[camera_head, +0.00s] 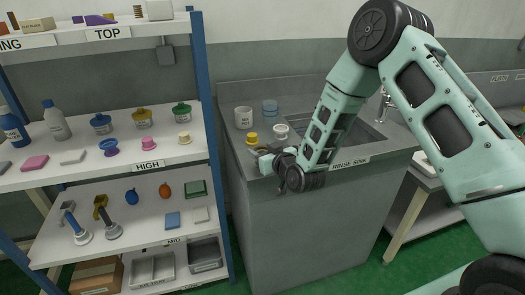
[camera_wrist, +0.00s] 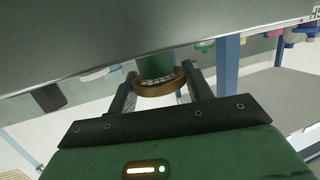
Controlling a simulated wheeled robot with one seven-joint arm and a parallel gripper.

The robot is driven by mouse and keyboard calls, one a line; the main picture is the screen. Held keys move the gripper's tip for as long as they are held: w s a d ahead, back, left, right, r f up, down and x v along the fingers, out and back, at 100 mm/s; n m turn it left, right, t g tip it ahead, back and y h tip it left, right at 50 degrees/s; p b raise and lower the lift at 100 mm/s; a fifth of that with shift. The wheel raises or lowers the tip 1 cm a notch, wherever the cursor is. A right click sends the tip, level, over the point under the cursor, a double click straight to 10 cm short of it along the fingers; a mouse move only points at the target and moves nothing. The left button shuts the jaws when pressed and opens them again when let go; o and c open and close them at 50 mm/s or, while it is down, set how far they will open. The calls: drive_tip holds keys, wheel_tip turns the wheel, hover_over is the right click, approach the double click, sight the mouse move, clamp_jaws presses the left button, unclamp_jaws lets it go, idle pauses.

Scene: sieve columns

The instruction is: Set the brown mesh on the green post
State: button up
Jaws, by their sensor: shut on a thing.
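In the wrist view the brown mesh (camera_wrist: 160,87), a round ring with a pale grid inside, sits between the two dark fingers of my gripper (camera_wrist: 160,74). The fingers are shut on its sides. The green post (camera_wrist: 154,65) shows directly behind the ring, close to it. I cannot tell whether the ring is around the post or only in front of it. In the head view my gripper (camera_head: 267,161) is at the front left edge of the sink counter. The brown mesh and green post cannot be made out clearly there.
A loaded shelf rack with a blue upright (camera_head: 207,130) stands left.

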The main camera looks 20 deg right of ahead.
drive_tip(key=shift+f, duration=0.2)
drive_tip(key=o, duration=0.9)
drive_tip(key=shift+o, duration=0.2)
drive_tip(key=shift+r, duration=0.15)
